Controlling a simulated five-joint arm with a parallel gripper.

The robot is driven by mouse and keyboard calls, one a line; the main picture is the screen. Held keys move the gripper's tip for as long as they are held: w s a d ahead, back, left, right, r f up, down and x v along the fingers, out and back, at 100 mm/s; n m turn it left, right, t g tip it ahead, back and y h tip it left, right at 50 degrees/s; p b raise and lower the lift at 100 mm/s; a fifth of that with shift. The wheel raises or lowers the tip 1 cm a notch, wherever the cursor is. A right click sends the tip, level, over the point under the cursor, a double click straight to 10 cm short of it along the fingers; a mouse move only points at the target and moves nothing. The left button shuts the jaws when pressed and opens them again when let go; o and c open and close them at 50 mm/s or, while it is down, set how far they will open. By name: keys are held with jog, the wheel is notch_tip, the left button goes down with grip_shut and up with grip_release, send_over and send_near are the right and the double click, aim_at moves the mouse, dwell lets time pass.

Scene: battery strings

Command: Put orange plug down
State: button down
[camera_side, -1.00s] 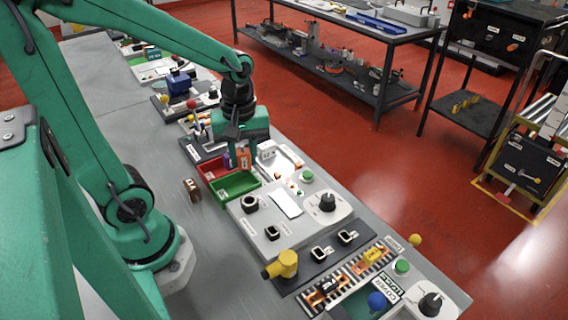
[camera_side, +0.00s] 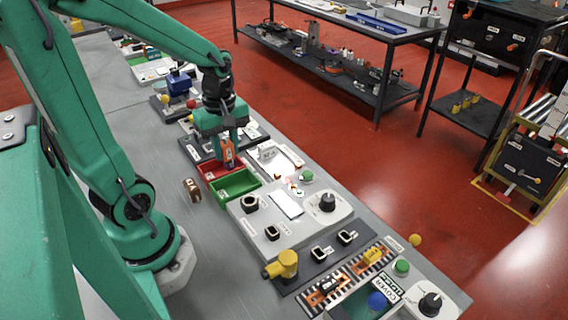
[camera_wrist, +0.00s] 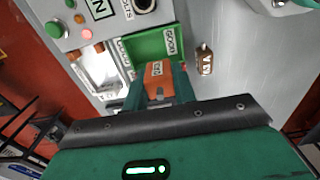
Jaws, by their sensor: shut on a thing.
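The orange plug (camera_side: 229,154) is held between the fingers of my gripper (camera_side: 226,149). In the side view it hangs over or just behind the red tray (camera_side: 210,172); its exact height above the tray is hard to tell. In the wrist view the labelled orange plug (camera_wrist: 158,74) shows between the two green fingers, which are shut on it. The green tray (camera_side: 236,186) is beside the red one, toward the camera. The green tray (camera_wrist: 150,46) also shows in the wrist view, beyond the plug. The red tray is mostly hidden there.
A brown labelled cylinder (camera_side: 192,189) lies on the bare bench left of the trays. A white fixture (camera_side: 275,158) is right of them. A grey panel with dark sockets and a black knob (camera_side: 327,202) is nearer the camera. A yellow connector (camera_side: 283,265) stands farther forward.

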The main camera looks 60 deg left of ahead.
jog(key=s+a+f, duration=0.1)
jog(key=a+f, duration=0.4)
jog(key=a, duration=0.4)
jog(key=shift+s+f, duration=0.15)
jog(key=shift+f, duration=0.05)
jog(key=shift+f, duration=2.05)
jog(key=shift+f, duration=0.6)
jog(key=c, duration=1.4)
grip_release()
jog(key=shift+r, duration=0.2)
notch_tip(320, 180, up, 13)
jog(key=shift+d, duration=0.15)
